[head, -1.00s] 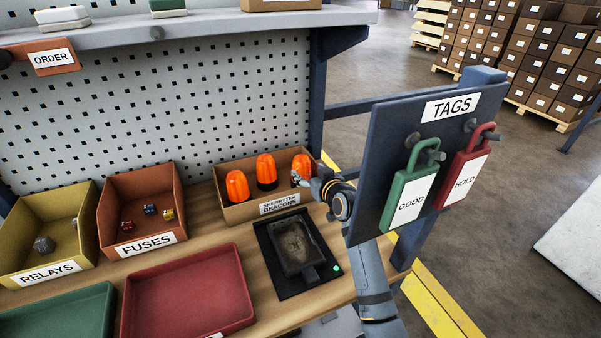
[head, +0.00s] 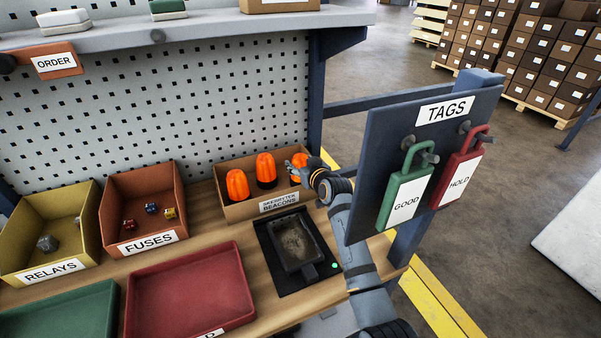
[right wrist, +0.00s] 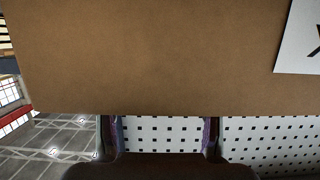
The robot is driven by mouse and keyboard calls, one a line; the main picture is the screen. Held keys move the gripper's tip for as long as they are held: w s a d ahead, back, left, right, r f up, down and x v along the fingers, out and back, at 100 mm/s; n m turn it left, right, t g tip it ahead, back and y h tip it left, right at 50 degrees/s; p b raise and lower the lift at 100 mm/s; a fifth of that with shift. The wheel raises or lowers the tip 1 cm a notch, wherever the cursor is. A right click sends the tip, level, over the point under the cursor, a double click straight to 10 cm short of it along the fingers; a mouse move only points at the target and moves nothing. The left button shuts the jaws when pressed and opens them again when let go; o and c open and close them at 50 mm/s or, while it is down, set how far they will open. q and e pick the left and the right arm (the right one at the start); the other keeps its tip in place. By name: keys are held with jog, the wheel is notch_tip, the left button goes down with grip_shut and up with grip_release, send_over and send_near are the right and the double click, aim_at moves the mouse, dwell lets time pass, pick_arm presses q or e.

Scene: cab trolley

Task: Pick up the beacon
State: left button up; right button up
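A brown open box (head: 255,211) with a beacons label stands at the back right of the bench. It holds three orange beacons: left (head: 237,186), middle (head: 265,169) and right (head: 298,160). My right gripper (head: 297,173) is at the box's right end, in front of the right beacon and partly covering it. In the right wrist view its two fingers (right wrist: 160,135) stand apart, with pegboard showing between them. A brown wall with part of a white label hides the fingertips there. I cannot tell whether they touch the beacon.
The tags board (head: 381,155) stands close to the right of my right arm. A black scale-like device (head: 266,253) sits before the beacon box. Bins of fuses (head: 124,201) and relays (head: 20,232) and a red tray (head: 175,300) are to the left.

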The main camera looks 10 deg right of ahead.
jog(key=c, duration=0.4)
notch_tip(320, 180, up, 10)
jog(key=shift+b, duration=0.5)
